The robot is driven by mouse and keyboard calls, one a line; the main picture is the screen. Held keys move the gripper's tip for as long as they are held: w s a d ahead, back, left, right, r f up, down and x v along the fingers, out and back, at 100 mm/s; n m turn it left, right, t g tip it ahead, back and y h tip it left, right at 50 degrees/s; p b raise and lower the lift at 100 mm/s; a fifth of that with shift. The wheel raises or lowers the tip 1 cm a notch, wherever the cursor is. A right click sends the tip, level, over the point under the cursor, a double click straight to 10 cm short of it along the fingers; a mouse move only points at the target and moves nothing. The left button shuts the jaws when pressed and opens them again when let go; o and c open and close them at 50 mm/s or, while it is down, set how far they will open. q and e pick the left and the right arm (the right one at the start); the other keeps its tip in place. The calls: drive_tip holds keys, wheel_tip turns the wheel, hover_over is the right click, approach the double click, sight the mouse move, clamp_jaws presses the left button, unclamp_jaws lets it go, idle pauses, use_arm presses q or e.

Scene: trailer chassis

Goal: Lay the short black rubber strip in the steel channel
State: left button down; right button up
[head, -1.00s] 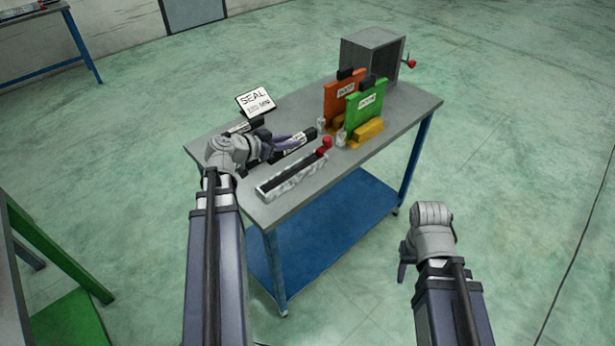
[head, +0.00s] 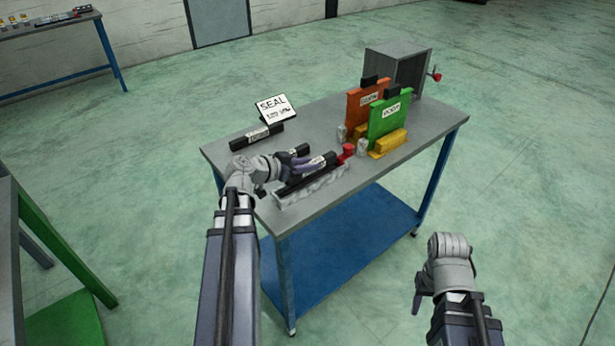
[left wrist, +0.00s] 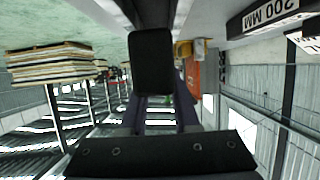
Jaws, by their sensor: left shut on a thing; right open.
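The steel channel (head: 318,187) lies along the near edge of the table, with a red part at its far end. My left gripper (head: 312,164) is shut on a black rubber strip (head: 293,187) with a white label. The strip lines up with the channel, at or just above its opening; I cannot tell if it touches. In the left wrist view the strip's dark end (left wrist: 152,62) shows between the fingers. Another labelled black strip (head: 262,136) lies at the back of the table, and a third dark piece (head: 300,150) is partly hidden behind my gripper. My right gripper (head: 418,300) is open and empty, off the table.
A white sign reading SEAL (head: 275,107) stands at the back left. An orange panel (head: 358,108) and a green panel (head: 390,120) stand in yellow holders (head: 388,144), with a grey box (head: 395,68) behind. Small pale bottles stand beside them. The table's right front is clear.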

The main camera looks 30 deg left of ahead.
use_arm(q)
drive_tip(key=shift+f+b, duration=1.25)
drive_tip(key=shift+f, duration=0.35)
